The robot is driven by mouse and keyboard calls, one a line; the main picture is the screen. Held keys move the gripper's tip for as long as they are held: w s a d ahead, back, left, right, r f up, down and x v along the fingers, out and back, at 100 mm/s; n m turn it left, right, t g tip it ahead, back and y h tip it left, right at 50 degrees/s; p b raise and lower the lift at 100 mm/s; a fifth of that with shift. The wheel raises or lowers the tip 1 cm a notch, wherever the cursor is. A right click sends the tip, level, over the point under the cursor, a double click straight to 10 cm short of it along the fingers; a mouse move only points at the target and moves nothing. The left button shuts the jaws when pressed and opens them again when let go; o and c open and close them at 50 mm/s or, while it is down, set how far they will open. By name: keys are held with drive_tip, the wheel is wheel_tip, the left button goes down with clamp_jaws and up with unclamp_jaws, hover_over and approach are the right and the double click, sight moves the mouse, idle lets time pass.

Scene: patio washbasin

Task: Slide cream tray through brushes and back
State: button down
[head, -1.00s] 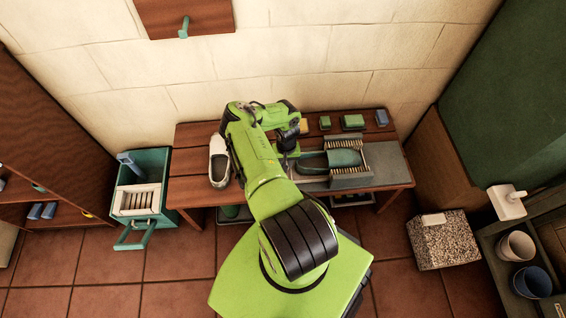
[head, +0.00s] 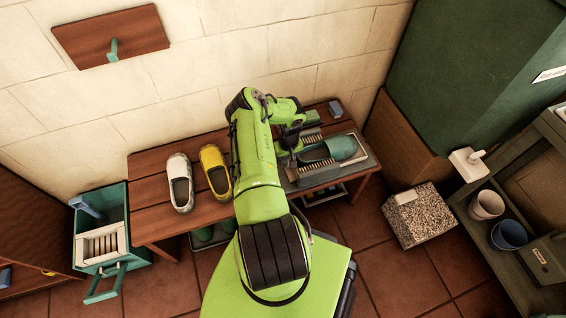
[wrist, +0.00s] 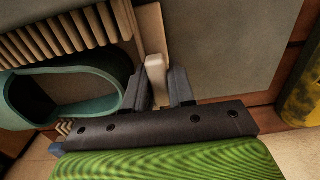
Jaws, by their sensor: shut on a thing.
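A teal clog (head: 336,147) lies in the slotted brush station on the wooden bench, between two rows of brushes (head: 319,174), its toe past their right end. In the wrist view the clog (wrist: 118,62) and pale bristles (wrist: 70,36) are at upper left. My gripper (head: 288,143) is at the left end of the station. In the wrist view its jaws (wrist: 160,88) are shut on a small cream upright handle (wrist: 155,68). The tray under the clog is mostly hidden, and I cannot make out how the handle joins it.
A white clog (head: 180,184) and a yellow clog (head: 215,170) stand on the bench (head: 150,218) to the left. An open teal drawer box (head: 100,235) is farther left. A speckled block (head: 418,215) stands on the floor at right. A blue block (head: 335,108) is behind the station.

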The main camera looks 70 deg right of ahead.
drive_tip(key=shift+s+d, duration=0.2)
drive_tip(key=shift+s, duration=0.1)
drive_tip(key=c, duration=1.3)
unclamp_jaws()
wheel_tip(320, 180, up, 16)
drive_tip(key=p, duration=0.5)
drive_tip(key=shift+w+f, duration=0.1)
